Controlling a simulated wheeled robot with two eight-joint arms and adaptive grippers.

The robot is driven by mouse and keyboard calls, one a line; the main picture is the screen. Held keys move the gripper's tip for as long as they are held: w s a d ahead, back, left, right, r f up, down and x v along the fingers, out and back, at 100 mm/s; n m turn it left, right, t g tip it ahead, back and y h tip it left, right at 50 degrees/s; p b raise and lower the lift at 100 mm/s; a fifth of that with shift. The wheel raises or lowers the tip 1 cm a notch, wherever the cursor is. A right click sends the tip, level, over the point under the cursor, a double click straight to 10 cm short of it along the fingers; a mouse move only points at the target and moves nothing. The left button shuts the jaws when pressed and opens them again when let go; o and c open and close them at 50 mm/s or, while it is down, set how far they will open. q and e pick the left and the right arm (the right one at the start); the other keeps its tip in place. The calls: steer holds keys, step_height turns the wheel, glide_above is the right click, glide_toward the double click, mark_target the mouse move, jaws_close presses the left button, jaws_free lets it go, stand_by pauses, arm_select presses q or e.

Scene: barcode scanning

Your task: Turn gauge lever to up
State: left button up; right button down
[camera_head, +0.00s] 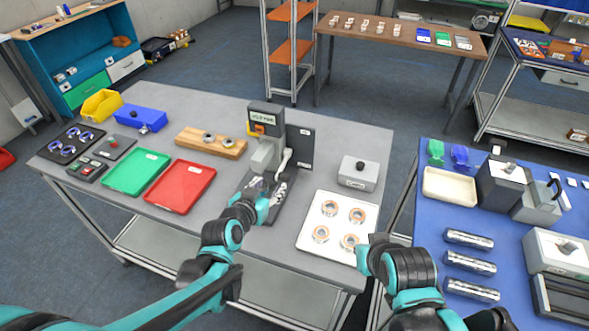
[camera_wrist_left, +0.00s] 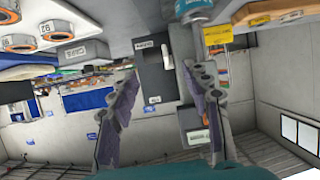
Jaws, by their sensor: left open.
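The gauge (camera_head: 263,118) is a dark grey stand with a small display and an orange mark, at the middle of the grey table. Its pale lever (camera_head: 285,159) shows on the right side of the stand, tilted, with its top end leaning right. My left gripper (camera_head: 268,190) is low in front of the stand, just below the lever. In the left wrist view, its two fingers (camera_wrist_left: 160,82) are spread, with nothing between them. The gauge's dark panel (camera_wrist_left: 153,75) shows beyond the fingers.
A white tray (camera_head: 309,238) with several copper-coloured rings lies right of the gauge. A grey box with a black knob (camera_head: 358,173) stands behind it. A wooden block (camera_head: 212,144), red tray (camera_head: 181,187) and green tray (camera_head: 137,173) lie to the left.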

mark_target(284, 175)
arm_select(q)
steer(key=shift+t+h, duration=0.3)
steer(key=b+x, duration=0.1)
steer(key=x, duration=0.3)
steer(key=d+b+x, duration=0.1)
steer(key=x, duration=0.3)
steer(key=shift+s+r, duration=0.1)
steer(key=shift+s, duration=0.1)
steer(key=shift+w+d, duration=0.15)
steer(key=shift+w, duration=0.4)
jaws_close()
